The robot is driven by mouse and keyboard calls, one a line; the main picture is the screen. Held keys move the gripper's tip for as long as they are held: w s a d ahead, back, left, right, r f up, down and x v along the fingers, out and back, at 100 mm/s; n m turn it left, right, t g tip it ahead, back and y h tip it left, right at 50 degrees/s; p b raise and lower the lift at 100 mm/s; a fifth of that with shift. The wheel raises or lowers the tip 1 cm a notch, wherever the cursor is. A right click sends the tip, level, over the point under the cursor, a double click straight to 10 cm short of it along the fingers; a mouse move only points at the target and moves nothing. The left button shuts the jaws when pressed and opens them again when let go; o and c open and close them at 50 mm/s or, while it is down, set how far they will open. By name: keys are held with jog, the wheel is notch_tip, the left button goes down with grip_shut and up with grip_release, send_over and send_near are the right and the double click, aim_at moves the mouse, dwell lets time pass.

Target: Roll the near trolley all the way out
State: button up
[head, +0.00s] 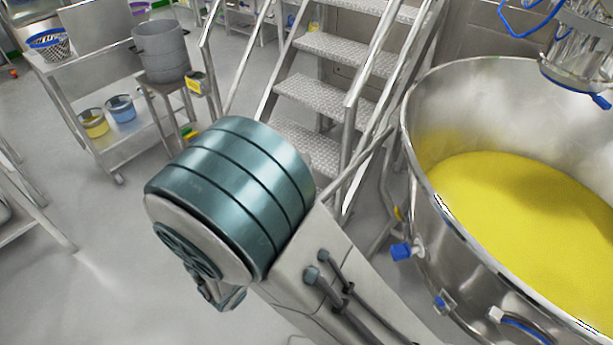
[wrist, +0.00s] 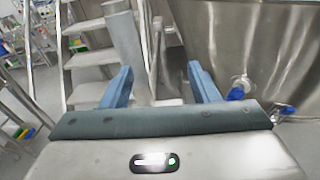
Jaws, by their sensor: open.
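A steel trolley (head: 148,122) with an upper and a lower shelf stands at the upper left of the head view. A caster shows under its near leg. Part of another steel frame (head: 40,222) is cut off at the left edge. I cannot tell which of them is the near trolley. My gripper (wrist: 160,78) shows in the wrist view with its two blue fingers apart and nothing between them. It points toward the steps and the vessel wall, away from both steel frames. In the head view my arm hides the gripper.
Metal steps (head: 335,88) with handrails stand ahead. A large steel vessel (head: 432,218) holding yellow powder fills the right side. A grey pot (head: 160,52) stands on a stand beside the trolley. Yellow (head: 93,123) and blue (head: 121,108) buckets sit low. Floor at left is clear.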

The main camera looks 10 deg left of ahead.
jog(key=w+f+n+t+y+p, duration=0.1)
jog(key=w+n+y, duration=0.1)
jog(key=w, duration=1)
jog(key=shift+d+n+t, duration=0.3)
jog(key=shift+d+t, duration=0.1)
jog(key=shift+d, duration=0.05)
jog(key=shift+c, duration=0.3)
grip_shut()
jog(key=shift+a, duration=0.1)
